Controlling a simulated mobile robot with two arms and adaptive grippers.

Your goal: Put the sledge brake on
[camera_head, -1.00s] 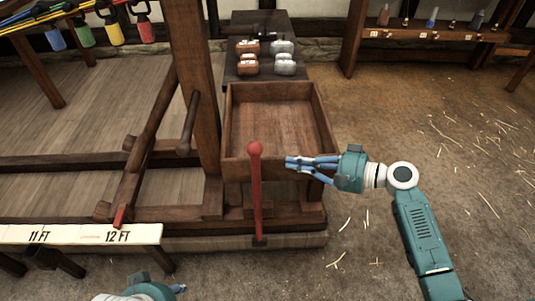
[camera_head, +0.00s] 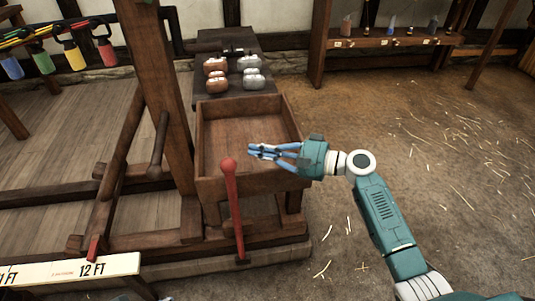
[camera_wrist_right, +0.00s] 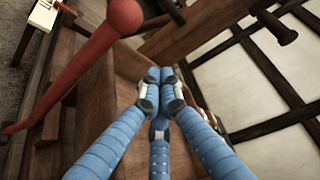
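A red lever with a ball knob (camera_head: 229,165), which I take to be the sledge brake, stands nearly upright at the front of the wooden frame. Its foot sits in a dark slot. My right gripper (camera_head: 252,151) is just right of the knob and a little higher in the head view, over the wooden tray. Its blue fingers are drawn together with nothing between them. In the right wrist view the red lever (camera_wrist_right: 75,70) runs along the left, apart from the closed fingertips (camera_wrist_right: 160,77). My left gripper is not in view.
The open wooden tray (camera_head: 290,118) lies under and behind my right gripper. Brown and grey weights stand on a dark board behind it. A thick post (camera_head: 165,90) rises left of the lever. A ruler board (camera_head: 115,264) is at front left. Straw-strewn floor at right is open.

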